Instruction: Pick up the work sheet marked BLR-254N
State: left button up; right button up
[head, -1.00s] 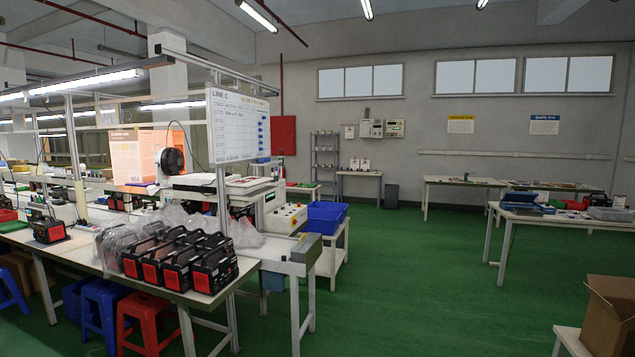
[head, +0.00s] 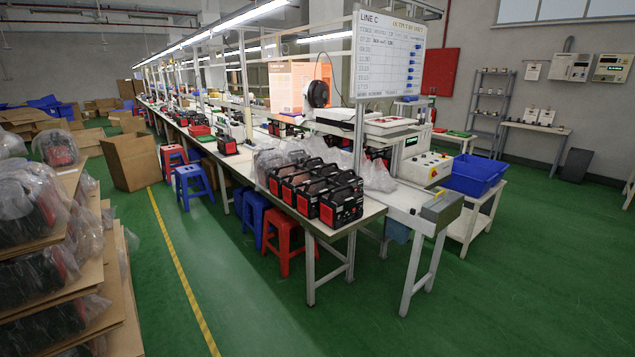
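I cannot make out a sheet marked BLR-254N in the head view. A whiteboard (head: 389,57) headed LINE C stands above the end of the long workbench (head: 345,222); its rows are too small to read surely. An orange printed panel (head: 285,88) hangs behind the bench; its text is unreadable. Neither of my grippers is in view.
Black and red power units (head: 341,204) crowd the bench's near end. Stools (head: 282,240) stand beneath it. A blue bin (head: 474,174) sits on a white side table. Stacked cardboard and wrapped units (head: 45,265) fill the left. Green floor (head: 250,310) is open in front.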

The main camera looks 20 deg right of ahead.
aim_at(533, 71)
jog(key=i+l+z, duration=0.2)
jog(key=l+z, duration=0.25)
jog(key=i+l+z, duration=0.25)
jog(key=l+z, duration=0.15)
jog(key=i+l+z, duration=0.65)
jog(key=z, duration=0.2)
jog(key=i+l+z, duration=0.1)
jog(key=i+z, duration=0.4)
jog(key=i, duration=4.35)
